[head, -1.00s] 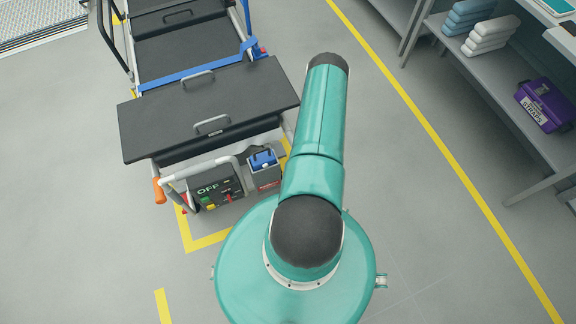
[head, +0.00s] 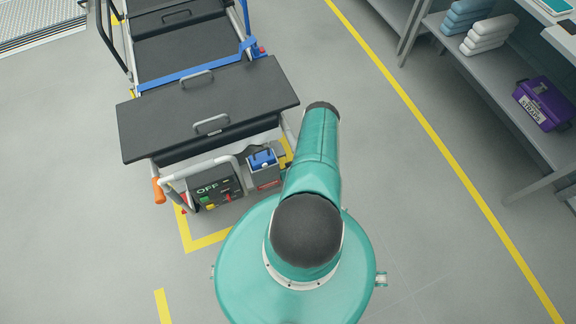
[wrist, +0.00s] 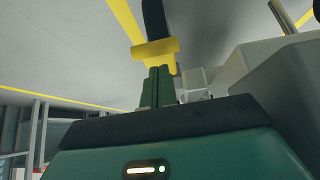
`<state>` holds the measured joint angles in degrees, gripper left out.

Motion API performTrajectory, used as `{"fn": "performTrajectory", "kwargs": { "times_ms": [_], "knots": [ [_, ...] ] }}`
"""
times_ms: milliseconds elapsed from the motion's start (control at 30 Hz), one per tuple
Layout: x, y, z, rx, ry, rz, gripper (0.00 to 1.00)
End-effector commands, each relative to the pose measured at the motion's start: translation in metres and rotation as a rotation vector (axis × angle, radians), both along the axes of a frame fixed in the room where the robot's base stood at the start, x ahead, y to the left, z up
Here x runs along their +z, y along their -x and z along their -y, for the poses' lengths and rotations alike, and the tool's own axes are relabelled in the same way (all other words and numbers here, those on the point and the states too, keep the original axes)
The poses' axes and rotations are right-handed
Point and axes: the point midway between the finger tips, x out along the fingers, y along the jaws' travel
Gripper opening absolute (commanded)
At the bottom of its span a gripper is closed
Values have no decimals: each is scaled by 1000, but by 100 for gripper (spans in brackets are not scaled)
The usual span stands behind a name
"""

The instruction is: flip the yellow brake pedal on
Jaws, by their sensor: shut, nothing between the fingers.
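The yellow brake pedal (wrist: 155,49) shows in the wrist view as a yellow bar just beyond my fingertips. A yellow stem runs down from it, partly behind the fingers. My gripper (wrist: 158,72) has its two green fingers together, with nothing between them. The tips overlap the lower edge of the pedal in the picture; I cannot tell whether they touch it. In the head view my arm hides the gripper. A yellow patch beside the cart (head: 205,120) there may be the pedal, but it is too small to tell.
The cart's control box (head: 214,189) reads OFF, with a blue-topped box (head: 262,160) beside it. A grey block (wrist: 270,70) stands close right of the fingers. Shelves with a purple case (head: 543,103) stand at the right. Open floor lies between.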

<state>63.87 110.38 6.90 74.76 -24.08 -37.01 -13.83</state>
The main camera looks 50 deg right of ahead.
Motion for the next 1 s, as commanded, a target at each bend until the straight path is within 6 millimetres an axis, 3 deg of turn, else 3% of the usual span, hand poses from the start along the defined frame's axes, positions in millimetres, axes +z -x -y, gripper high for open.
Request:
{"fn": "performTrajectory", "kwargs": {
  "times_ms": [133,500,800,1000],
  "knots": [
    [-9,2,-1,0,0,0,0],
    [-11,2,-1,2,2,0,0],
    [-34,9,-6,3,1,-2,0],
    [-34,9,-5,2,2,0,0]
  ]
}}
